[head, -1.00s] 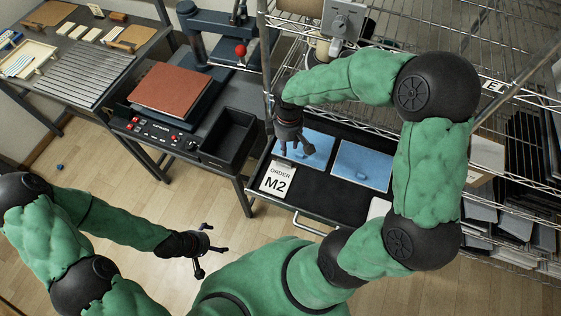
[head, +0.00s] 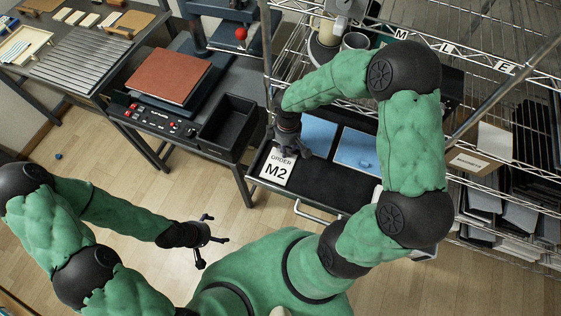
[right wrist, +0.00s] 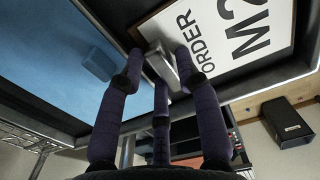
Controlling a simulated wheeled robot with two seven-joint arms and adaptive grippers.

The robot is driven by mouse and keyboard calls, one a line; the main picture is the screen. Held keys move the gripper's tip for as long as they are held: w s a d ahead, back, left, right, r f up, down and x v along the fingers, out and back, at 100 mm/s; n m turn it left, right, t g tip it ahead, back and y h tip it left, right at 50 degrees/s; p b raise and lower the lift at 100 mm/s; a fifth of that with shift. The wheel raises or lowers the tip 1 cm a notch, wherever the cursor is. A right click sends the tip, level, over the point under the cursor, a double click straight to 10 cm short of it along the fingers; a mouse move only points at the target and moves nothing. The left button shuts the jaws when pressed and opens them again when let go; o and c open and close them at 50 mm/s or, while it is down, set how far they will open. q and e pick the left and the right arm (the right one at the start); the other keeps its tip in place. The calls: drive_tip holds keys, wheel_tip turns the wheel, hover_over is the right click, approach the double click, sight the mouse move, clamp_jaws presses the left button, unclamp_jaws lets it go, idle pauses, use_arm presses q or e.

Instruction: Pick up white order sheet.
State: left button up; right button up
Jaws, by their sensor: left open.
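The white order sheet (head: 272,178), printed "ORDER M2", lies at the left end of the black drawer (head: 310,188). It shows at the upper right of the right wrist view (right wrist: 222,65), with a grey block-like clip (right wrist: 160,68) at its edge. My right gripper (head: 289,150) is down over the sheet's upper edge and hides part of it. In the right wrist view its fingertips (right wrist: 160,70) are on both sides of the clip, close to it; whether they press on it I cannot tell. My left gripper (head: 207,240) is open and empty above the floor.
Two blue sheets, a left one (head: 318,135) and a right one (head: 355,150), lie right of the order sheet. A press with a brown pad (head: 167,76) and a black tray (head: 228,127) stand to the left. Wire shelves (head: 500,130) rise behind and to the right.

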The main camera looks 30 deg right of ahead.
clamp_jaws()
drive_tip(key=shift+r, duration=0.1)
